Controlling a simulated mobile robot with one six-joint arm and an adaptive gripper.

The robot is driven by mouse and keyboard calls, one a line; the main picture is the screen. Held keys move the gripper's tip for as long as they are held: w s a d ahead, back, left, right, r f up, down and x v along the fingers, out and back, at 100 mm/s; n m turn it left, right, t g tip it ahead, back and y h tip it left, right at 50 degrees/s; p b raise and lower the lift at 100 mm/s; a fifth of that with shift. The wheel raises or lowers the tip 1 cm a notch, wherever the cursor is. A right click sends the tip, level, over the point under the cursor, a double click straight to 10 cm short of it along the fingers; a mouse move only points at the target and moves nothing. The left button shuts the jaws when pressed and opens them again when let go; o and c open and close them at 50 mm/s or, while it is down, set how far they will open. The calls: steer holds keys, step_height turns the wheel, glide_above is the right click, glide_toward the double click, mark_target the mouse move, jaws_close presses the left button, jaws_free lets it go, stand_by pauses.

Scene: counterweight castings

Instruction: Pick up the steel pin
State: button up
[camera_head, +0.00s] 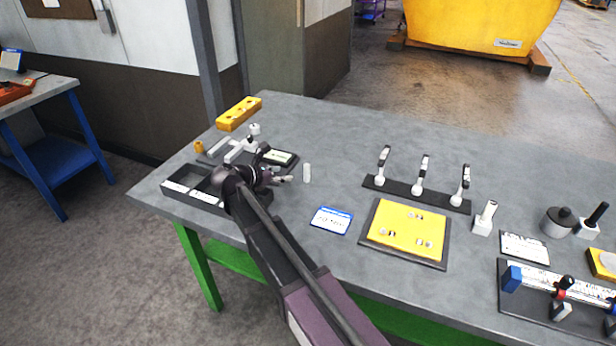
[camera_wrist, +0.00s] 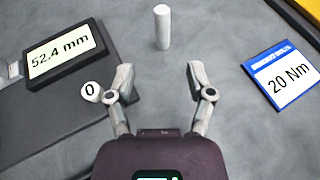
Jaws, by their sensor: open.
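The steel pin (camera_head: 307,173) is a small light-grey cylinder standing upright on the grey table, left of the middle. In the wrist view the pin (camera_wrist: 162,27) stands ahead of my gripper, near the top of the picture and centred between the fingers. My gripper (camera_wrist: 160,80) is open and empty, its two fingers spread, with bare table between them. In the head view my gripper (camera_head: 285,179) is low over the table, just left of the pin and apart from it.
A display reading 52.4 mm (camera_wrist: 62,55) lies left of my gripper, with a white knob marked 0 (camera_wrist: 91,91) close to the left finger. A 20 Nm card (camera_wrist: 283,76) lies right. A yellow plate (camera_head: 405,229) and a toggle-clamp rack (camera_head: 415,194) stand further right.

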mark_target(305, 173)
steer(key=shift+b+x, duration=0.7)
steer(key=shift+x, duration=1.8)
steer(key=shift+b+x, duration=0.95)
steer(key=shift+x, duration=1.6)
steer(key=shift+s+d+r, duration=0.1)
steer(key=shift+s+d, duration=0.05)
jaws_close()
